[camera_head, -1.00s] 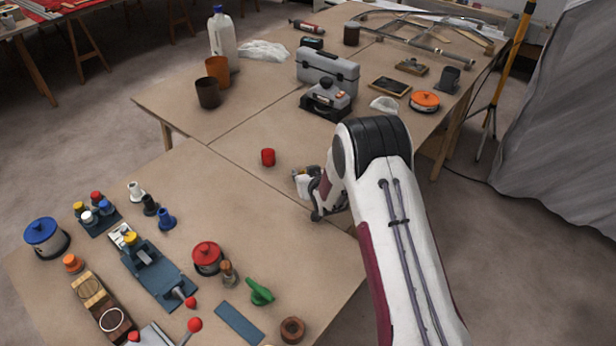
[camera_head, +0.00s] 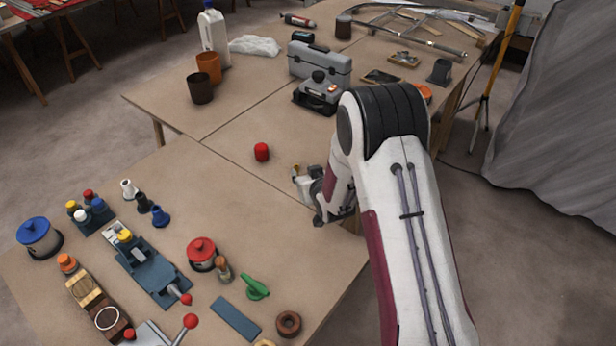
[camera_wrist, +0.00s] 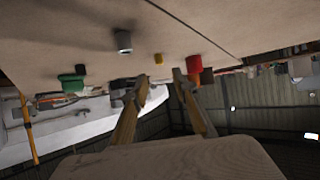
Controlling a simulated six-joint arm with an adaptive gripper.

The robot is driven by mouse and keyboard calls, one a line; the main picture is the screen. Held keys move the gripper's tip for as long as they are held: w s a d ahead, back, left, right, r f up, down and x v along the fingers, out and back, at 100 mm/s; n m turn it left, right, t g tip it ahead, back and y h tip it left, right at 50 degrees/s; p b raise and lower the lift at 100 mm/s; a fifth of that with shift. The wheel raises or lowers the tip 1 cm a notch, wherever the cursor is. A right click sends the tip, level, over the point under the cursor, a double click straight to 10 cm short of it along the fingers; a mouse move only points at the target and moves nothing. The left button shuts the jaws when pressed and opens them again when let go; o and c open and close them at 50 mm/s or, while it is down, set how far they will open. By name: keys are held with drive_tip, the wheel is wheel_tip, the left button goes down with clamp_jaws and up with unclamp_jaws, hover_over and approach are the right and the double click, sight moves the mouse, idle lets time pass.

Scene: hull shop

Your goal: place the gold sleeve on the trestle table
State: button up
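My gripper (camera_head: 304,182) is low over the tabletop, right of the red cylinder (camera_head: 261,152); the upper arm hides part of it in the head view. In the wrist view, my gripper's fingers (camera_wrist: 163,88) are apart with nothing between them. A small gold piece (camera_wrist: 158,59), likely the gold sleeve, is at the tabletop just beyond the fingertips. A small gold patch (camera_head: 297,168) shows beside the gripper in the head view; I cannot tell if it is the same piece. The trestle table (camera_head: 225,225) has a brown top. The wrist picture is upside down.
The red cylinder also shows near one finger in the wrist view (camera_wrist: 194,64). A grey cylinder (camera_wrist: 122,40) and a green thing (camera_wrist: 72,83) stand farther left there. A toolbox (camera_head: 320,65) stands behind. Blue fixtures (camera_head: 148,265) and pots crowd the near left; the centre is fairly clear.

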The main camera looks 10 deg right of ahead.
drive_tip(key=shift+v, duration=2.05)
drive_tip(key=shift+s+d+r, duration=0.1)
drive_tip(key=shift+d+r, duration=0.05)
drive_tip(key=shift+r, duration=0.4)
drive_tip(key=s+d+r+m+g+h, duration=0.1)
drive_tip(key=s+d+r+g, duration=0.15)
drive_tip(key=s+r, duration=0.55)
drive_tip(key=s+d+r+g+h, duration=0.1)
drive_tip(key=s+d+r, duration=0.2)
drive_tip(key=s+r, duration=0.5)
drive_tip(key=s+r+g, duration=0.1)
drive_tip(key=s+r, duration=0.2)
drive_tip(key=s, duration=1)
drive_tip(key=s+d+r+m+g, duration=0.1)
drive_tip(key=s+r, duration=0.3)
drive_tip(key=s, duration=1)
drive_tip(key=shift+d+r+g, duration=0.2)
drive_tip(key=shift+g, duration=0.25)
